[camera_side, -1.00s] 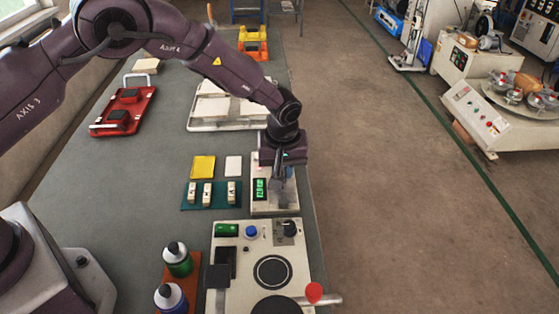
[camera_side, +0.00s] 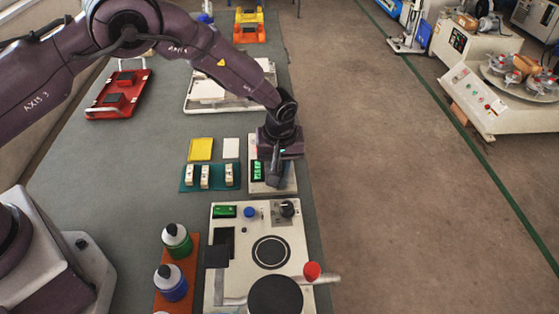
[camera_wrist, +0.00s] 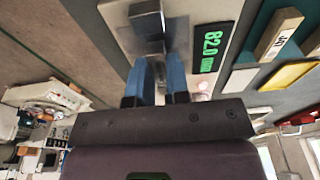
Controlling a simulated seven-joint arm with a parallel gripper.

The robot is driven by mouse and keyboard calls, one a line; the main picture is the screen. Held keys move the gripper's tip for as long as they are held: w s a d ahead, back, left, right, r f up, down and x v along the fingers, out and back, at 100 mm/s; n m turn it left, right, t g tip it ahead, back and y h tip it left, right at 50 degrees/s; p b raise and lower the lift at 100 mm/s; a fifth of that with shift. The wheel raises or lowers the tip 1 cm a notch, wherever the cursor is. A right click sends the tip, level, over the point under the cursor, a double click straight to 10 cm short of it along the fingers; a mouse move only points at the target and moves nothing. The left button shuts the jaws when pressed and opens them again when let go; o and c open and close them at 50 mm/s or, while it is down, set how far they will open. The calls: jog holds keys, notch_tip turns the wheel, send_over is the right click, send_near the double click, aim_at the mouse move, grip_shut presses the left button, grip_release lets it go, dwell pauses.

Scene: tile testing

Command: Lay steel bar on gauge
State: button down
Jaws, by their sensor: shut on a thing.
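The gauge (camera_side: 287,184) is a white box with a lit green display (camera_side: 257,170). It stands on the grey table near the right edge. In the wrist view its white body (camera_wrist: 119,18) and display (camera_wrist: 208,45) show, the digits reading about 82.0. My gripper (camera_side: 276,177) points down over the gauge and covers part of its top. Its blue fingers (camera_wrist: 158,78) are shut on the grey steel bar (camera_wrist: 160,68), which shows only partly between them. A shiny grey metal block (camera_wrist: 150,22) sits just beyond the fingertips. Whether the bar touches the gauge is unclear.
Left of the gauge is a teal rack (camera_side: 217,185) with three small labelled blocks, and yellow (camera_side: 201,149) and white (camera_side: 231,148) tiles. A tester with a round plate (camera_side: 240,260) stands in front. Bottles (camera_side: 177,240) stand on an orange tray.

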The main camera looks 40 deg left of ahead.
jog(key=shift+f, duration=0.3)
dwell(0.5)
jog(key=c, duration=0.6)
grip_release()
jog(key=shift+s, duration=0.1)
jog(key=shift+a, duration=0.1)
jog(key=shift+c, duration=0.3)
jog(key=shift+r, duration=0.1)
jog(key=shift+c, duration=0.3)
jog(key=shift+o, duration=0.5)
jog(key=shift+r, duration=2.9)
